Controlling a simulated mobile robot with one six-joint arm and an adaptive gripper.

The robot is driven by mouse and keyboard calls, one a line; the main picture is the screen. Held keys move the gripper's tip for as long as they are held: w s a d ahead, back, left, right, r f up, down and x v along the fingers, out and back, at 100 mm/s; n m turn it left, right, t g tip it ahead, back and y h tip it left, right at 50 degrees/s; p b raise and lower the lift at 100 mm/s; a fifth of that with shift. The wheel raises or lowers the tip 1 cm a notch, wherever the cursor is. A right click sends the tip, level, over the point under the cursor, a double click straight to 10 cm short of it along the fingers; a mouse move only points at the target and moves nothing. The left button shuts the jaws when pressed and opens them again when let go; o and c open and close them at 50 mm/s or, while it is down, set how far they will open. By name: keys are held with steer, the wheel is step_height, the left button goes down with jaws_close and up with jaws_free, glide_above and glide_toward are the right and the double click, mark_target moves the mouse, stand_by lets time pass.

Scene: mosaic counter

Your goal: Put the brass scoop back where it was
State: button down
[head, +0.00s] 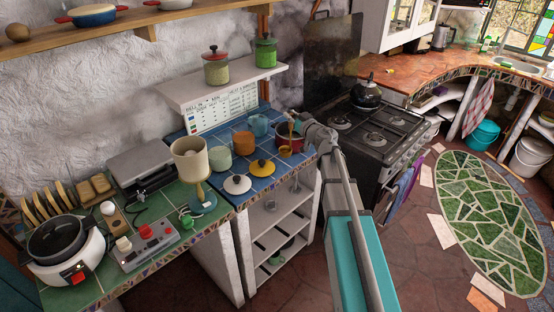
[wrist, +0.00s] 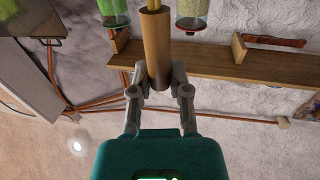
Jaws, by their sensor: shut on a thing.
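My gripper (wrist: 158,80) is shut on a tan, wood-like cylindrical handle (wrist: 156,45) in the wrist view. I take this as the handle of the brass scoop. In the head view my gripper (head: 299,126) is at the right edge of the blue-tiled counter. A thin brass-coloured piece of the scoop (head: 291,128) hangs upright beside it, above or in a red pot (head: 285,151). The scoop's bowl is not clearly visible, and I cannot tell whether it touches the pot.
A shelf with two jars (head: 216,68) is above. The stove (head: 377,130) is right of my arm.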

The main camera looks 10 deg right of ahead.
steer(key=w+f+b, duration=0.9)
steer(key=w, duration=0.4)
steer(key=shift+w, duration=0.15)
steer(key=shift+f, duration=0.1)
stand_by(0.4)
steer(key=shift+w+f+b, duration=0.2)
steer(key=shift+f+b, duration=0.8)
steer(key=shift+w+f+b, duration=0.15)
steer(key=shift+f+b, duration=0.8)
steer(key=shift+b, duration=0.05)
steer(key=shift+f, duration=0.1)
steer(key=c, duration=0.6)
jaws_free()
